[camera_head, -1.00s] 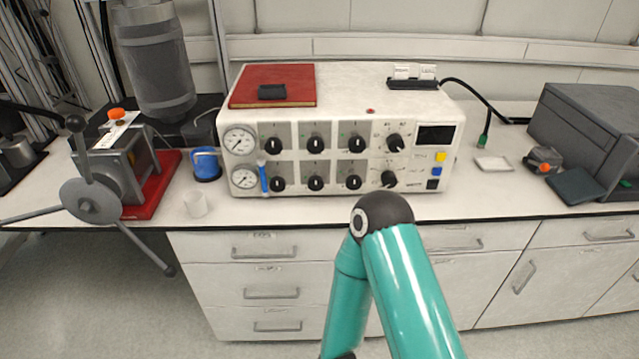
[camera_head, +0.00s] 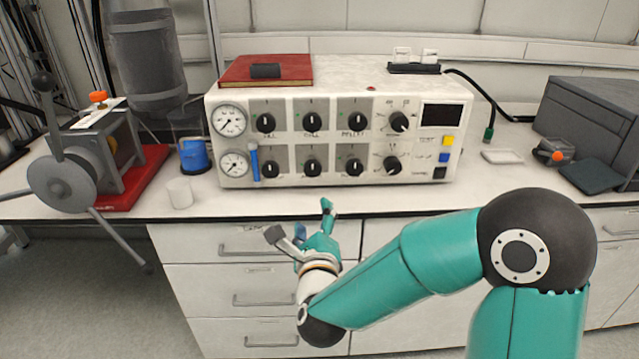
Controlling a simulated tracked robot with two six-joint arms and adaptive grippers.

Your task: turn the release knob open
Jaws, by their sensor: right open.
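The white control unit (camera_head: 290,93) stands on the bench with two rows of black knobs on its front. The upper row has a left knob (camera_head: 266,122), a middle knob (camera_head: 310,121), a third knob (camera_head: 356,120) and a right dial knob (camera_head: 399,121). The labels are too small to tell which one is the release knob. A blue lever (camera_head: 254,163) sits beside the lower left knob. My right gripper (camera_head: 300,218) is open and empty, its fingers spread, in front of the drawers and below the unit's front. It touches no knob. My left gripper is out of view.
A white cup (camera_head: 179,193) and a blue container (camera_head: 194,156) stand left of the unit. A vise-like device with a handwheel (camera_head: 63,183) is at the far left. A grey box (camera_head: 590,120) stands at the right. The bench strip before the unit is clear.

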